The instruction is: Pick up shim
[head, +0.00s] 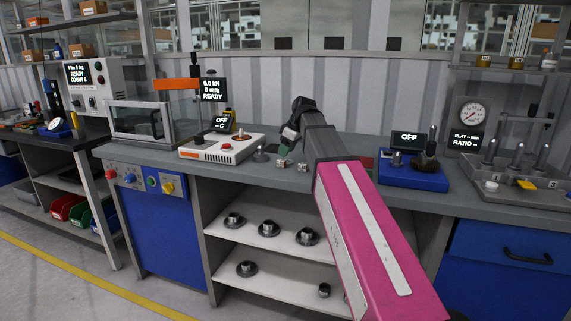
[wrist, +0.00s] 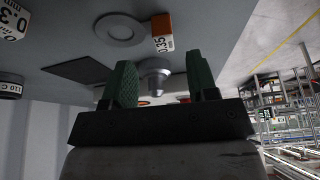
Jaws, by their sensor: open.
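No object is plainly marked as the shim. In the wrist view a flat grey ring (wrist: 120,29) lies on the bench, with an orange-and-white block (wrist: 162,33) labelled 0.35 beside it. Another labelled white block (wrist: 12,20) is at the upper left edge. My gripper (wrist: 161,62) is open, its two green fingers apart. A stepped metal part (wrist: 155,76) shows between the fingers, apparently beyond them; I see no contact. In the head view my gripper (head: 290,133) is above the bench, partly hidden by my arm, near small blocks (head: 283,163).
The grey bench (head: 350,150) carries a white control box (head: 222,149) with a red button left of my gripper. A blue unit (head: 413,172) with an OFF display stands right. Several metal flanged parts (head: 269,228) sit on the shelf below. A dark square (wrist: 80,70) lies on the bench.

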